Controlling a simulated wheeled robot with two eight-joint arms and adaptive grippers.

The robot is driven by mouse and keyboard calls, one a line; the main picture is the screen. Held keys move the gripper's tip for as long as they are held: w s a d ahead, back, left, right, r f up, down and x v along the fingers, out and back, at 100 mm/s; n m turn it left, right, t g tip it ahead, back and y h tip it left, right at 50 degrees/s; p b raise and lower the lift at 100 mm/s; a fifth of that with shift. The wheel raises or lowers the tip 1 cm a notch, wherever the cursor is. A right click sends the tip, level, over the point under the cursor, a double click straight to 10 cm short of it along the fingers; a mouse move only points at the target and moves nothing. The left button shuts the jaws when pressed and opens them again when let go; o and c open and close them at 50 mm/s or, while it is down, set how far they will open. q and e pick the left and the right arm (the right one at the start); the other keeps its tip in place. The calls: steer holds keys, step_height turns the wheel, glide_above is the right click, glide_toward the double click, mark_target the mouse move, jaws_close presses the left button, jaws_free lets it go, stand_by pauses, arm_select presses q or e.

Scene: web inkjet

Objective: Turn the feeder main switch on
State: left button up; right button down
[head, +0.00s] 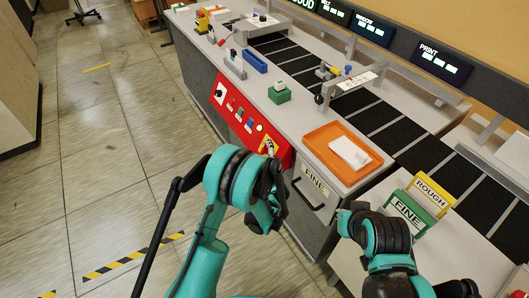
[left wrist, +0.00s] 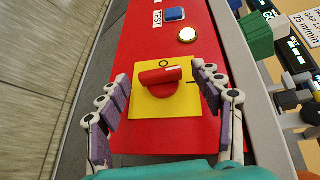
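The main switch is a red rotary knob (left wrist: 158,76) on a square yellow plate (left wrist: 150,108), set in the red panel. In the left wrist view the knob lies nearly crosswise, its white-marked end pointing right. An O is printed above it and a mark, seemingly I, at its right. The yellow plate also shows in the head view (head: 264,147), at the near end of the red panel (head: 233,108). My left gripper (left wrist: 162,74) is open, its purple-padded fingers on either side of the knob with gaps visible. My right arm shows in the head view, but its gripper cannot be made out.
Beside the knob are a lit round lamp (left wrist: 187,35) and a blue TEST button (left wrist: 174,14). An orange tray (head: 316,150) with white sheets stands on the counter above the panel. FINE (head: 408,213) and ROUGH (head: 432,190) cards stand at right.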

arm_select(q)
step_height(320, 180, up, 10)
stand_by(0.6)
steer(key=shift+a, duration=0.1)
